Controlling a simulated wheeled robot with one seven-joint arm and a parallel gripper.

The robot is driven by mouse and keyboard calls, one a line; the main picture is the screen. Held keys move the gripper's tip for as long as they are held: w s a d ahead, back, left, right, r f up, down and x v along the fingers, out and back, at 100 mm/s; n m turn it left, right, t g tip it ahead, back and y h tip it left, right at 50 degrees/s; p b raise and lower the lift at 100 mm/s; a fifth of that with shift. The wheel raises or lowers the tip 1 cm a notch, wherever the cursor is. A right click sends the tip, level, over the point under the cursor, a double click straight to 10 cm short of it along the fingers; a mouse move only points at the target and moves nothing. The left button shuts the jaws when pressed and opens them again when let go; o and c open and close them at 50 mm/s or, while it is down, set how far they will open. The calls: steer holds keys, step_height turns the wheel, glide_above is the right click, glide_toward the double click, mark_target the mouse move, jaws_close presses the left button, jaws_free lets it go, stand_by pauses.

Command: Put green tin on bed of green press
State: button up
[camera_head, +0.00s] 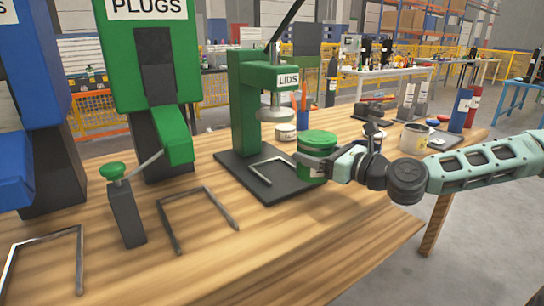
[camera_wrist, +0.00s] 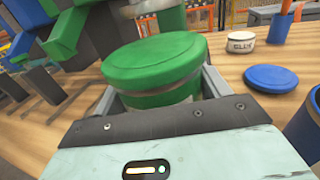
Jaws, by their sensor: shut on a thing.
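My gripper (camera_head: 334,162) is shut on the green tin (camera_head: 315,158), which has a green lid and a pale label. The tin is upright at the right edge of the press's dark base; whether it touches the base I cannot tell. The wrist view also shows the tin (camera_wrist: 155,65) between the fingers. The green press (camera_head: 246,110), labelled LIDS, stands on the wooden table. Its round pressing head (camera_head: 275,112) hangs over the dark bed (camera_head: 235,165), left of the tin. A metal bracket frame (camera_head: 268,175) lies on the bed.
A larger green PLUGS machine (camera_head: 150,60) and a blue machine (camera_head: 35,75) stand to the left. A green-knobbed lever post (camera_head: 125,210) stands in front. A small white tin (camera_wrist: 241,39) and a blue lid (camera_wrist: 271,78) lie nearby. The table's right front (camera_head: 360,235) is clear.

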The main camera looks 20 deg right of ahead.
steer(key=b+x, duration=0.1)
steer(key=x, duration=1.1)
steer(key=shift+w, duration=0.2)
steer(key=shift+a, duration=0.1)
steer(key=shift+f+b, duration=0.4)
steer(key=shift+f, duration=1.3)
steer(key=o, duration=1)
steer(key=shift+f, duration=0.15)
steer(key=shift+r, duration=0.25)
steer(key=p+v, duration=0.1)
steer(key=v, duration=1.1)
steer(key=shift+f, duration=0.15)
